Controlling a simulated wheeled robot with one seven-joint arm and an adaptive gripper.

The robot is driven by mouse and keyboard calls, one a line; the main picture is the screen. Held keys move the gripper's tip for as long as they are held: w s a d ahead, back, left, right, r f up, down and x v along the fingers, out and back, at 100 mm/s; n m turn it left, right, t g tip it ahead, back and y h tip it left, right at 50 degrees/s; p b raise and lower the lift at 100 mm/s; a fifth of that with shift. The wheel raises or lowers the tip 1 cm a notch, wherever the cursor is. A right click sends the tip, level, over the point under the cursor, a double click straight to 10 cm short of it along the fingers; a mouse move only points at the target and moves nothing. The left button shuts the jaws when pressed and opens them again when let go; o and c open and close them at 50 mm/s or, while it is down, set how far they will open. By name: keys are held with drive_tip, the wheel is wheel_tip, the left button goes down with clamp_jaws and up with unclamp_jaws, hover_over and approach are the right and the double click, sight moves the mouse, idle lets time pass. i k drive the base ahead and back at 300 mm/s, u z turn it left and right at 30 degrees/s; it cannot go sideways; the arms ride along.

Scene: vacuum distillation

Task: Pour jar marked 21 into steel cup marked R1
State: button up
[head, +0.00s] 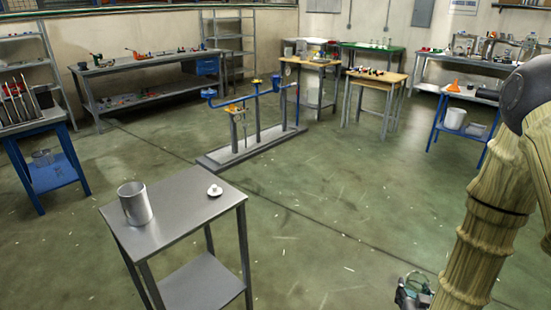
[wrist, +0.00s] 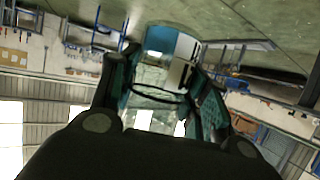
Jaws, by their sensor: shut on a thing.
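A steel cup (head: 135,204) stands upright on the small grey metal table at the left of the head view; no R1 mark can be read on it. My gripper (wrist: 162,92) is shut on a clear glass jar (wrist: 152,75) with a white label (wrist: 181,66) bearing dark marks that I cannot read for certain. In the head view the jar and my gripper (head: 413,291) show at the bottom edge, right of the table and well apart from the cup. The jar's contents are hard to make out.
The small grey table (head: 190,212) also carries a small white knobbed piece (head: 214,190), right of the cup. A blue pipe rig (head: 250,125) stands on the floor behind. Workbenches line the walls. The green floor between the table and my arm is clear.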

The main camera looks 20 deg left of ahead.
sight(133, 195)
drive_tip(key=u, duration=0.95)
